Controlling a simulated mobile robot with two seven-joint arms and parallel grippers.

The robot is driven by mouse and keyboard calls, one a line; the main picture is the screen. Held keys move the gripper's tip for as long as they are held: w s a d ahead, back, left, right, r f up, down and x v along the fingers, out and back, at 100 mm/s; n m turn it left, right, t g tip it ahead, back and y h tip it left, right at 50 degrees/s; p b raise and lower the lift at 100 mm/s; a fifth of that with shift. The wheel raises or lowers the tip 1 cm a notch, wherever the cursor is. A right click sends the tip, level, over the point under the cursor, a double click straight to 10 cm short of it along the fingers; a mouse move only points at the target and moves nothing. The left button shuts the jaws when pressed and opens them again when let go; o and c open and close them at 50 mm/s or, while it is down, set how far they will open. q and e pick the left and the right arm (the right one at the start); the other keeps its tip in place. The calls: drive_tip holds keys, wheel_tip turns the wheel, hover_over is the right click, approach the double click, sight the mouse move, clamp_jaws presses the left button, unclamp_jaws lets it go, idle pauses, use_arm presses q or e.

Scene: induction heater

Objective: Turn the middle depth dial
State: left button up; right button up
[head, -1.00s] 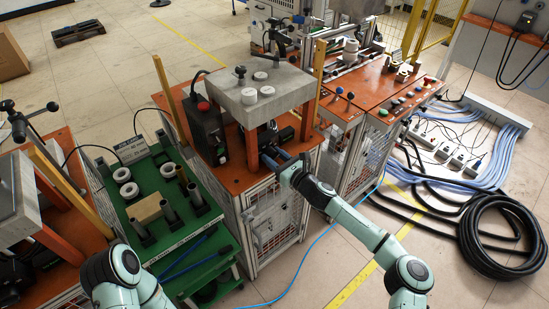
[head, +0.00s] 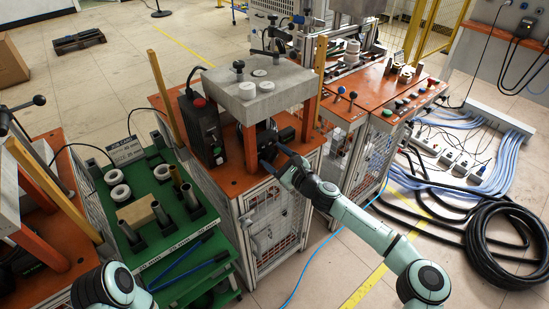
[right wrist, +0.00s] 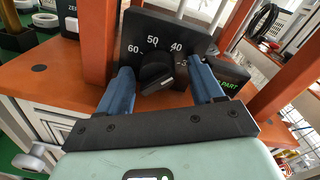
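The middle station's depth dial (right wrist: 157,72) is a black knob on a black panel (right wrist: 135,32) marked 60, 50 and 40, with a further number partly hidden by a finger. My right gripper (right wrist: 163,84) is open, with one blue finger on each side of the knob and visible gaps; contact cannot be made out. In the head view my right gripper (head: 272,156) reaches between the orange posts of the middle station, and the knob cannot be made out. Only part of my left arm shows at the lower left; its gripper is out of view.
Orange posts (head: 249,148) flank the panel under a grey block (head: 262,95). A green cart (head: 165,240) with rings and tubes stands left. Black cable coils (head: 500,245) lie on the floor at right.

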drive_tip(key=v, duration=1.3)
drive_tip(key=shift+s, duration=0.2)
